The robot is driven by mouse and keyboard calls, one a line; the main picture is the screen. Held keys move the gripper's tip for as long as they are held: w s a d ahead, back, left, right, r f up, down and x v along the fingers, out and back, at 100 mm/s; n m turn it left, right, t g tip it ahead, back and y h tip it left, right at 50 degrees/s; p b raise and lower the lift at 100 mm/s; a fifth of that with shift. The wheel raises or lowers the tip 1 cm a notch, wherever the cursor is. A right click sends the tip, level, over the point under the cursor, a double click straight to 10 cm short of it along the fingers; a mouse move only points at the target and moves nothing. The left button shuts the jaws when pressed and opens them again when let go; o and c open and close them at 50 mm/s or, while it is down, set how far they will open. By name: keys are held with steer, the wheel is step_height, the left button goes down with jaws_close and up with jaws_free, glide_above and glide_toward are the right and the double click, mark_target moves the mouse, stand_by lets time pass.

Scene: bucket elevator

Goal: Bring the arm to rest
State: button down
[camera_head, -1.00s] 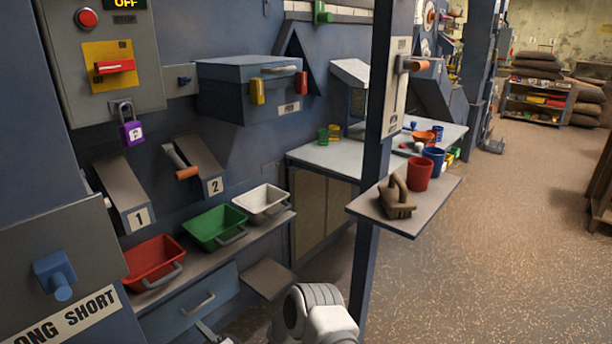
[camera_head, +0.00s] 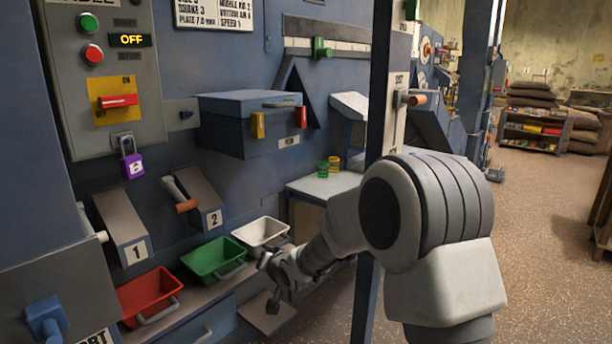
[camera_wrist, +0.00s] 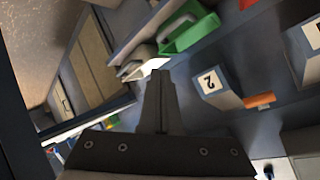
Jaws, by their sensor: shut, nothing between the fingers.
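My gripper (camera_head: 274,304) hangs at the end of my grey arm in the head view, in front of the bin shelf and over the small low brown step. In the wrist view its fingers (camera_wrist: 160,78) are together, with nothing between them. Beyond the fingertips, the wrist view shows the white bin (camera_wrist: 140,66), the green bin (camera_wrist: 190,28) and the chute marked 2 (camera_wrist: 215,88). In the head view the white bin (camera_head: 262,234) is just above and behind my wrist.
The red bin (camera_head: 150,296) and green bin (camera_head: 215,257) stand on the shelf at left. A blue post (camera_head: 383,75) is close beside my forearm. A purple padlock (camera_head: 132,164) hangs below the red switch. Open floor (camera_head: 545,230) lies at right.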

steer(key=s+d+r+g+h, duration=0.1)
steer(key=s+d+r+h, duration=0.1)
steer(key=s+d+r, duration=0.5)
steer(key=s+d+r+h, duration=0.3)
steer(key=s+d+r, duration=0.2)
steer(key=s+d, duration=0.4)
steer(key=s+d+g, duration=0.1)
steer(key=s+d, duration=0.2)
steer(key=s, duration=0.4)
steer(key=s+d+n+g, duration=0.1)
steer(key=s+d, duration=0.2)
steer(key=s, duration=0.4)
steer(key=s+d+g, duration=0.1)
steer(key=s+d, duration=0.1)
steer(key=s, duration=0.5)
step_height(320, 180, up, 25)
steer(key=p, duration=2.4)
steer(key=shift+s+d+g+h, duration=0.15)
steer(key=shift+s+g+h, duration=0.15)
